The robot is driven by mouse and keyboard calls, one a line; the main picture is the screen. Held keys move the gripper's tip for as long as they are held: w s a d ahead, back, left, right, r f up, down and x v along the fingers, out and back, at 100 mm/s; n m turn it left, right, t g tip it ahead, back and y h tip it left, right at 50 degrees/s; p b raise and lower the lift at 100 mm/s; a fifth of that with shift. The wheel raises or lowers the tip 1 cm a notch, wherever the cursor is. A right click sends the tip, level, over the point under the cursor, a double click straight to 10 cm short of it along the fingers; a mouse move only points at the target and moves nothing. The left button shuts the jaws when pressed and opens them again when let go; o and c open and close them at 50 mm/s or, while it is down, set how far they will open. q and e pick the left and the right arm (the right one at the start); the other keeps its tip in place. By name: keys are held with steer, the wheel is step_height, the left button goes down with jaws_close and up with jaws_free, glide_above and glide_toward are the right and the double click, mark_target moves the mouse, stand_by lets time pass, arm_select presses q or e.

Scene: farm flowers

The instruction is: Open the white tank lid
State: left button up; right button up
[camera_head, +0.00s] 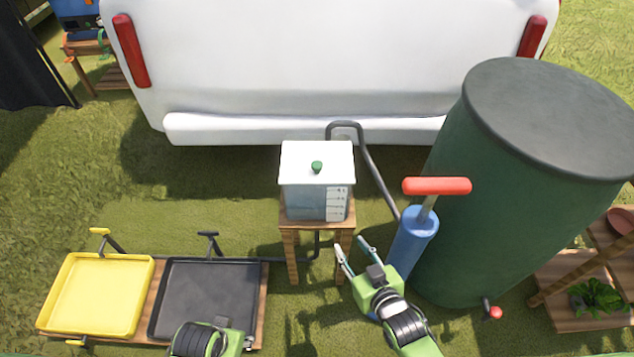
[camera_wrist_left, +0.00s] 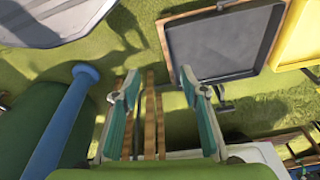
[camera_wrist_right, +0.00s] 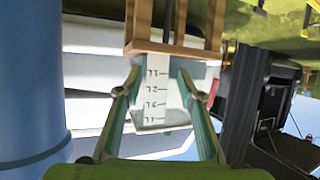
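The white tank (camera_head: 318,203) stands on a small wooden stand in the middle of the head view. Its white lid (camera_head: 296,160) lies flat on top with a green knob (camera_head: 317,167), and it looks closed. In the right wrist view the tank (camera_wrist_right: 152,121) appears upside down, with its printed scale facing the camera. My right gripper (camera_head: 352,244) is open and empty, in front of the stand and lower right of the tank in the picture. My left gripper's fingers are cut off in the head view; in the left wrist view the left gripper (camera_wrist_left: 159,76) is open and empty.
A blue pump (camera_head: 412,243) with a red handle (camera_head: 436,186) stands close beside my right gripper. A large green barrel (camera_head: 460,220) is at right. Yellow (camera_head: 98,293) and black (camera_head: 206,296) trays are at left. A white vehicle (camera_head: 330,60) stands behind the tank.

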step_height(320, 180, up, 8)
steer(key=w+a+t+y+b, duration=0.2)
steer(key=t+b, duration=0.2)
steer(key=b, duration=0.1)
glide_toward(319, 168)
steer(key=s+d+f, duration=0.1)
steer(key=s, duration=0.1)
steer(key=shift+y, duration=0.3)
steer(key=x, duration=0.4)
steer(key=b+x, duration=0.1)
steer(key=x, duration=0.3)
steer(key=b+x, duration=0.1)
steer(key=x, duration=0.4)
steer(key=shift+r, duration=0.4)
arm_select(q)
step_height(319, 168, up, 8)
steer(key=t, duration=0.1)
steer(key=shift+f, duration=0.15)
arm_select(e)
steer(key=shift+w, duration=0.25)
steer(key=shift+c, duration=0.2)
jaws_close()
